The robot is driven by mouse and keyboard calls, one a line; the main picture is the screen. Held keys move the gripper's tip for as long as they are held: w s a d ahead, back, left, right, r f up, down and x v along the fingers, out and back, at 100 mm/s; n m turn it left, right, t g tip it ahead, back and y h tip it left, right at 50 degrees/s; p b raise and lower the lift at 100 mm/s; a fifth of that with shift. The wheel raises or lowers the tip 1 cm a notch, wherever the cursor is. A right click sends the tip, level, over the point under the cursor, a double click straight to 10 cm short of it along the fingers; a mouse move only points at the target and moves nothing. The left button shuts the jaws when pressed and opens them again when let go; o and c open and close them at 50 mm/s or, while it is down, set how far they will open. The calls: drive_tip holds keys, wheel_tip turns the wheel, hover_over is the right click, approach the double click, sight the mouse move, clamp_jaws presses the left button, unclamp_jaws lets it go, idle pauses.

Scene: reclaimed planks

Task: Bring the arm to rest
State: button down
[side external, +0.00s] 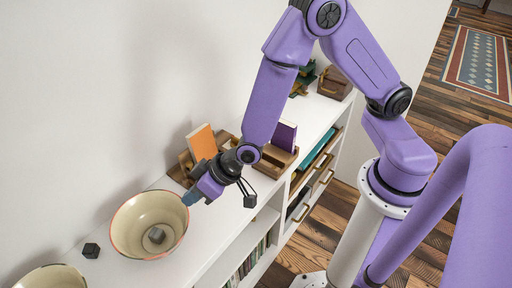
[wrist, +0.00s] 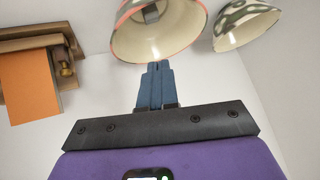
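My purple arm reaches over a white shelf top, and my gripper (side external: 190,197) is beside the right rim of a cream bowl with a reddish rim (side external: 128,225). In the wrist view my gripper (wrist: 157,66) has its blue fingers together with nothing visible between them. The bowl (wrist: 180,40) appears just beyond the fingertips there. A small grey cube (side external: 156,235) lies inside this bowl, and it also shows in the wrist view (wrist: 152,14). I cannot tell whether the fingertips touch the rim.
A dark cube (side external: 91,250) sits left of the bowl. A second bowl (side external: 50,279) is at the lower left, patterned in the wrist view (wrist: 245,27). An orange book (side external: 202,142) and purple book (side external: 284,135) stand in wooden holders near my arm. A brown box (side external: 335,83) is farther back.

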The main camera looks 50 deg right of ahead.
drive_tip(key=s+d+r+n+g, duration=0.2)
drive_tip(key=s+r+n+g, duration=0.1)
drive_tip(key=s+r, duration=0.35)
drive_tip(key=s+d+r+n+g+h, duration=0.1)
drive_tip(key=s+d+r+n+h, duration=0.1)
drive_tip(key=s+d+r, duration=0.2)
drive_tip(key=s+d+r+n+g+h, duration=0.2)
drive_tip(key=s+d+r+n, duration=0.1)
drive_tip(key=s+d, duration=0.7)
drive_tip(key=d+r, duration=0.1)
drive_tip(key=d, duration=0.3)
drive_tip(key=shift+d+r+g+h, duration=0.15)
drive_tip(key=shift+d+g+h, duration=0.15)
drive_tip(key=shift+d+h, duration=0.1)
